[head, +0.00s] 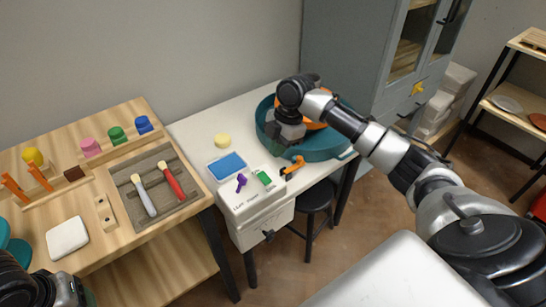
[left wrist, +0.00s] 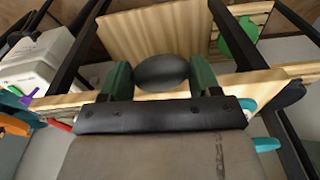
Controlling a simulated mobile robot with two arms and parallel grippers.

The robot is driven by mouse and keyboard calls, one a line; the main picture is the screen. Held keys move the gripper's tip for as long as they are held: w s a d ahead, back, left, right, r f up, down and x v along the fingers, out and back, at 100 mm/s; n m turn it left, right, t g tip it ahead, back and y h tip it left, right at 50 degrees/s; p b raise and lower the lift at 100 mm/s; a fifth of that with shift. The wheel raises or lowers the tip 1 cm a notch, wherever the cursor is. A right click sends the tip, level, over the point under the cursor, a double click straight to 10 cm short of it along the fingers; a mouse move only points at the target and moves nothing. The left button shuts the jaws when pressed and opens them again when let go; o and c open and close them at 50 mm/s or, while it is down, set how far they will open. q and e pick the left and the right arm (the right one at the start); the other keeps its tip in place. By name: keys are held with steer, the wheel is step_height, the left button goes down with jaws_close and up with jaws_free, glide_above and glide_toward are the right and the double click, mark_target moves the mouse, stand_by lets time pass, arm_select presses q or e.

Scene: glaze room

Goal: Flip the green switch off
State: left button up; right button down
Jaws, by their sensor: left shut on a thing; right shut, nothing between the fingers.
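The green switch (head: 263,178) is on top of the white box (head: 252,206), between a purple switch (head: 241,182) and an orange one (head: 291,167). Whether it is on or off is too small to tell. My right gripper (head: 281,146) is shut and empty, behind the switches and in front of the teal basin, apart from the green switch. In the left wrist view my left gripper (left wrist: 161,78) has its green fingers shut on a dark oval thing (left wrist: 161,71). In the head view only part of my left arm shows at the bottom left corner.
A blue panel (head: 227,166) lies beside the switches, with a yellow round thing (head: 222,140) behind. The teal basin (head: 320,146) fills the back right of the white table. The wooden bench (head: 90,244) at left holds brushes in a tray (head: 122,179) and coloured jars.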

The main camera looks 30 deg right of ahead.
steer(key=v, duration=0.2)
steer(key=s+v, duration=0.1)
steer(key=v, duration=0.1)
steer(key=shift+r, duration=0.15)
stand_by(0.4)
